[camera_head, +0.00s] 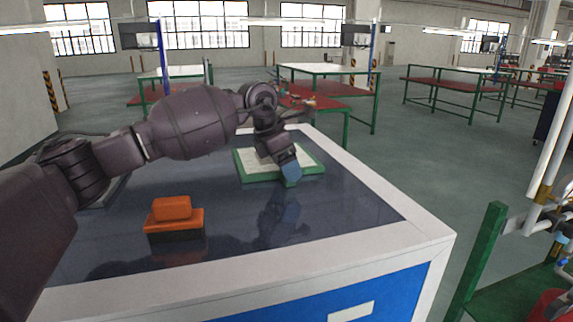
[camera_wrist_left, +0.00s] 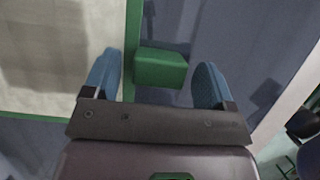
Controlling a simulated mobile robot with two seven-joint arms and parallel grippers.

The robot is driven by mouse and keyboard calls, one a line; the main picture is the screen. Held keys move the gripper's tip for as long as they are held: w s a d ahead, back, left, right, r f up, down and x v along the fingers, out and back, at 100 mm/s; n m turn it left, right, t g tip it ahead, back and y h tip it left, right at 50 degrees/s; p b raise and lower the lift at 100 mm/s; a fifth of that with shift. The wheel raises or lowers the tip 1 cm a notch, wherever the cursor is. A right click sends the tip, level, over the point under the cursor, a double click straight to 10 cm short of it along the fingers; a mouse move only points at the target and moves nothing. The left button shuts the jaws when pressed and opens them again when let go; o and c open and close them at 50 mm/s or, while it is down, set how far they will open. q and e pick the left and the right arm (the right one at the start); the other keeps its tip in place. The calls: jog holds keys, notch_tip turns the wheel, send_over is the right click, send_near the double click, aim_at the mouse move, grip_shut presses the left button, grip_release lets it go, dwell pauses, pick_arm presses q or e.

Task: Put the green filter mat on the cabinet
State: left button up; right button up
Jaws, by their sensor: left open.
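The green filter mat (camera_head: 247,165), a pale sheet in a green frame, lies flat on the dark top of the white and blue cabinet (camera_head: 345,207). In the left wrist view its pale face and frame (camera_wrist_left: 132,32) are at the upper left, with a green block-shaped handle (camera_wrist_left: 160,68) on the frame's edge. My left gripper (camera_head: 290,172) is over the mat's near right edge, pointing down. In the wrist view its blue fingers (camera_wrist_left: 158,82) are open, one on each side of the handle, with visible gaps. My arm hides part of the mat. My right gripper is not in view.
An orange block-shaped piece (camera_head: 173,212) stands on the cabinet top, left of the mat. The dark top to the mat's right and front is clear. A green-framed stand (camera_head: 490,255) with pipes is at the right. Worktables (camera_head: 325,72) stand behind.

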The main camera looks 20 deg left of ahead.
pick_arm(q)
jog(key=v, duration=1.2)
dwell(0.3)
